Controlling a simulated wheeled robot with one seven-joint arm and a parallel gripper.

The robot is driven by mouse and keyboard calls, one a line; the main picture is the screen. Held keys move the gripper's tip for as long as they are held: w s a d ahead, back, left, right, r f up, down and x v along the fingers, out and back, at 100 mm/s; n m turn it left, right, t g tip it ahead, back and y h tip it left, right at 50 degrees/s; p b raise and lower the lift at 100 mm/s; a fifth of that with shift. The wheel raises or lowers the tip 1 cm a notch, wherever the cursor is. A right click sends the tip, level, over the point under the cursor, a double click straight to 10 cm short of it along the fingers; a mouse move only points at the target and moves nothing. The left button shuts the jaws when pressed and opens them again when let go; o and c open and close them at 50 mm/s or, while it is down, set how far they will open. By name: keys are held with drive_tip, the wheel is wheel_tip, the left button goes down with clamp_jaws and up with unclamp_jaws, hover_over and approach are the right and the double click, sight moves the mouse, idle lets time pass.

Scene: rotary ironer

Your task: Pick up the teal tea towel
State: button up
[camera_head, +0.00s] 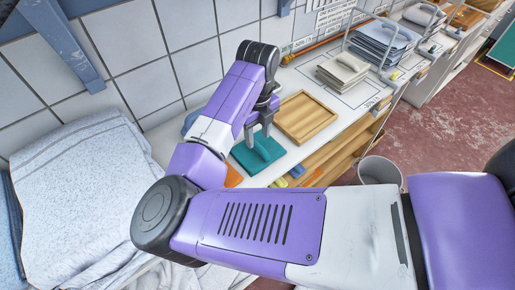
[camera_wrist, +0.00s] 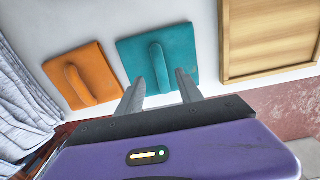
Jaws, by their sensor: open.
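The teal tea towel (camera_head: 257,152) lies folded flat on the white counter, with a raised ridge along its middle. In the wrist view the teal tea towel (camera_wrist: 178,53) is just ahead of my fingertips, with the ridge roughly between their lines. My gripper (camera_wrist: 161,85) is open and empty, its two fingers apart and pointing at the towel. In the head view my gripper (camera_head: 258,132) hangs above the towel. Part of the towel is hidden behind the gripper and arm there. I cannot tell whether the fingertips touch it.
An orange folded towel (camera_wrist: 88,76) lies left of the teal one. A wooden tray (camera_wrist: 226,45) lies close on its right. A pale draped cloth (camera_head: 75,200) is at the left. Tiled wall stands behind the counter (camera_head: 295,75). Stacked linens (camera_head: 342,70) sit farther back.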

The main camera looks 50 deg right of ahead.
sight(257, 145)
wheel_tip(257, 145, down, 4)
drive_tip(key=shift+w+f+p, duration=0.1)
drive_tip(key=shift+p, duration=0.35)
drive_tip(key=shift+c, duration=0.4)
clamp_jaws()
